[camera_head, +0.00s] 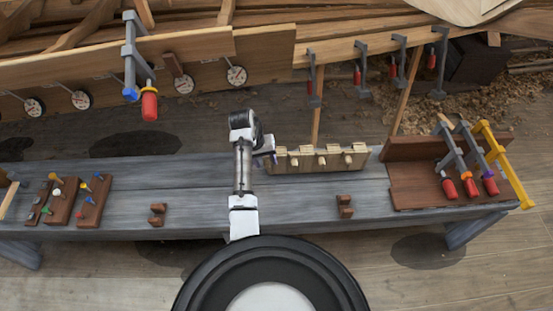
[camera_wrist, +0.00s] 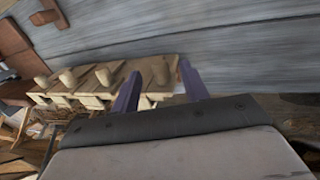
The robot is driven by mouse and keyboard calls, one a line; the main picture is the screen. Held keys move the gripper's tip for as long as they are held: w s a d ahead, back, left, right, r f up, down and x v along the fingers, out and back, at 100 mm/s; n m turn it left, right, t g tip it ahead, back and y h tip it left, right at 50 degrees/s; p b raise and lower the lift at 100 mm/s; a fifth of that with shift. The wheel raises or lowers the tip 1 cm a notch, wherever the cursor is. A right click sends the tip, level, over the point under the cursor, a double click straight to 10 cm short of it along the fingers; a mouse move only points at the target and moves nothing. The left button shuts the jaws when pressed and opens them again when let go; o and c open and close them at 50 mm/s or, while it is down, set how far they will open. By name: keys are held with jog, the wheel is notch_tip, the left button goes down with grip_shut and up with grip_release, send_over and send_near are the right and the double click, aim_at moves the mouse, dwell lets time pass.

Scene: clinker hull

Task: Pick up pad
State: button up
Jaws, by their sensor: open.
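Several pale wooden pads with rounded knobs sit in a row in a light wooden rack (camera_head: 318,167) on the grey bench; I take these as the pads. My gripper (camera_head: 271,158) is at the left end of this rack in the head view. In the wrist view my gripper (camera_wrist: 160,88) is open, its two purple fingers on either side of the end pad (camera_wrist: 158,70). The pad's lower part is hidden behind my gripper body. I cannot tell whether the fingers touch it.
The grey bench (camera_head: 190,205) carries small brown blocks (camera_head: 158,214) and (camera_head: 345,206), a brown board (camera_head: 405,180) with several clamps at right, and brown blocks with coloured pegs (camera_head: 62,200) at left. The hull planks (camera_head: 190,45) with clamps stand behind.

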jog(key=p+x, duration=0.1)
jog(key=x, duration=0.3)
jog(key=shift+w+f, duration=0.15)
jog(key=shift+f, duration=0.25)
grip_shut()
jog(key=shift+r, duration=0.1)
